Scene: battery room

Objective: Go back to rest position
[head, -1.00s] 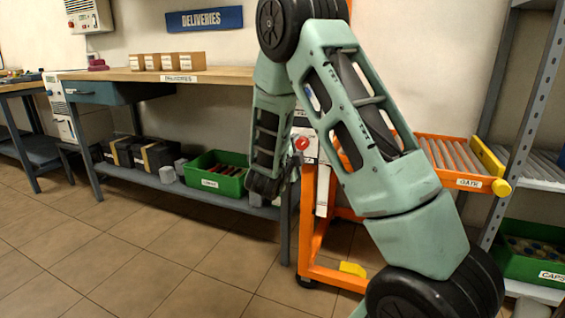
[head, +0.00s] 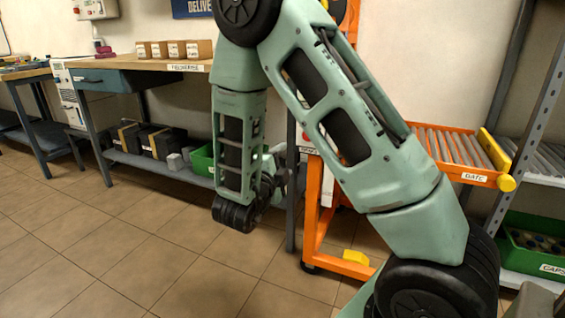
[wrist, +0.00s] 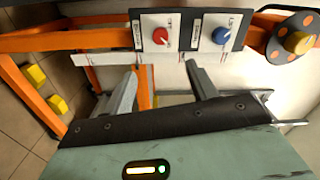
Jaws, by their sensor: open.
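My gripper (wrist: 160,88) shows in the wrist view with its two grey fingers apart and nothing between them. It faces an orange frame (wrist: 100,38) with a white panel that carries a red knob (wrist: 160,36) and a blue knob (wrist: 221,36). The fingertips appear to stop short of the knobs. In the head view my green arm bends up and over, and its wrist hangs down in front of the bench. My gripper's fingers are mostly hidden there behind the wrist.
An orange roller stand (head: 318,225) with a yellow gate bar (head: 497,153) stands right of the wrist. A workbench (head: 140,72) with small boxes (head: 175,49) is behind. A shelf with a green bin (head: 532,247) is at right. The tiled floor at left is clear.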

